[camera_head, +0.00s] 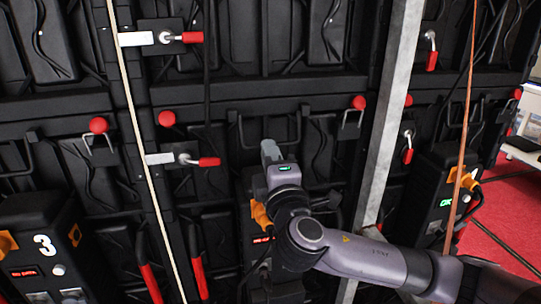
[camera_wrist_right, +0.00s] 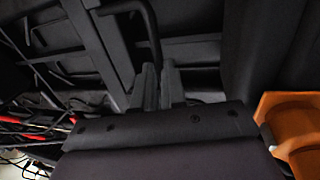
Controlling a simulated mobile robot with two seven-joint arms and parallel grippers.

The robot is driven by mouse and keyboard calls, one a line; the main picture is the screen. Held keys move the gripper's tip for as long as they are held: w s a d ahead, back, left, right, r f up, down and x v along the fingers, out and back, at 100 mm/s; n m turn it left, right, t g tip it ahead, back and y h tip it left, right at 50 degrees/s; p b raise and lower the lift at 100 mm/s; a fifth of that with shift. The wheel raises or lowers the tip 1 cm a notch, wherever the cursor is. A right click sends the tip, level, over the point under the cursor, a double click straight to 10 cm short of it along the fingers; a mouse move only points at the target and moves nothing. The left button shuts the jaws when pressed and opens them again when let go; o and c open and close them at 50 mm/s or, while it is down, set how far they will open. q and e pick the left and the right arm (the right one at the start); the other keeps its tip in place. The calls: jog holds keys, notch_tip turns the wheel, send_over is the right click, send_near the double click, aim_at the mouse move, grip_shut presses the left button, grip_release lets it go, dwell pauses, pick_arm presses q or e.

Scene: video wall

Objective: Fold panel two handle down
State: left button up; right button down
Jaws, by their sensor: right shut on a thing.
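My right gripper (camera_head: 269,148) reaches up to the back of the black video wall, at the middle panel. In the right wrist view its two grey fingers (camera_wrist_right: 158,82) are shut on a thin black bent bar, the handle (camera_wrist_right: 152,30). The handle's bar runs up and left from between the fingertips. In the head view the handle is dark against the dark panel and partly hidden by my gripper. No number is readable on the middle panel's box (camera_head: 258,240), which my arm partly covers. My left gripper is not in view.
A box marked 3 (camera_head: 42,245) stands at the left, and another box with a green display (camera_head: 437,210) at the right. A grey slanted post (camera_head: 388,120) stands just right of my gripper. Red-tipped latches (camera_head: 190,37) and red knobs (camera_head: 166,118) stick out of the wall.

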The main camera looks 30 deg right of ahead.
jog(key=c, duration=1.2)
grip_release()
jog(key=shift+w, duration=0.15)
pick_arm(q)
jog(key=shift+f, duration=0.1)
pick_arm(e)
jog(key=shift+s+a+f, duration=0.15)
jog(key=shift+s, duration=0.3)
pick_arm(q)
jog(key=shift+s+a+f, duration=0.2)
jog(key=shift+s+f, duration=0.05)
pick_arm(e)
jog(key=shift+v, duration=3.15)
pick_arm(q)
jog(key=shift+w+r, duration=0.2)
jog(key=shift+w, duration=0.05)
